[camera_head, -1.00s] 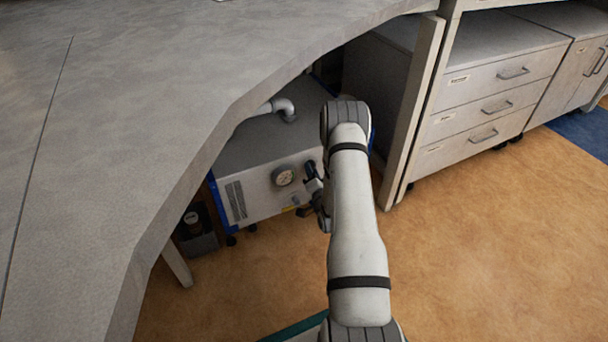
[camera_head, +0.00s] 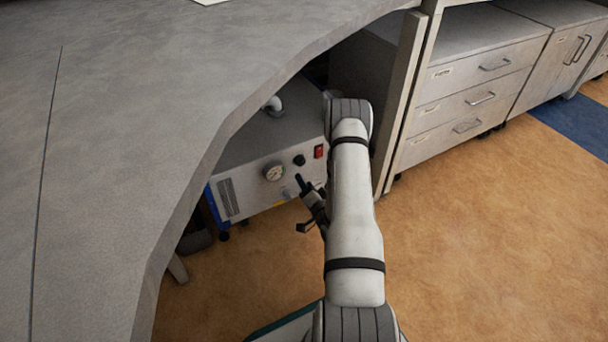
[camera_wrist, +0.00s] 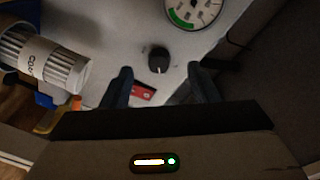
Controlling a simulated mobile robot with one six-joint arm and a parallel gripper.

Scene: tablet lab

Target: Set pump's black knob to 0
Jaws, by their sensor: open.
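The pump (camera_head: 250,145) is a pale box with blue edges under the bench. Its front has a round gauge (camera_head: 274,172), a black knob (camera_head: 300,160) and a red switch (camera_head: 319,152). In the wrist view the black knob (camera_wrist: 158,60) sits between and just beyond my fingertips, with a small white mark on its lower edge. My gripper (camera_wrist: 160,76) is open and empty, with a finger on either side of the knob in the picture. In the head view my gripper (camera_head: 302,204) is below the knob, apart from it. Scale numbers around the knob are not readable.
The curved grey bench top (camera_head: 130,120) overhangs the pump. A bench leg (camera_head: 405,105) and a drawer cabinet (camera_head: 470,90) stand to the right. A ribbed cylinder (camera_wrist: 45,55) with a label shows left in the wrist view. The orange floor (camera_head: 480,240) at right is clear.

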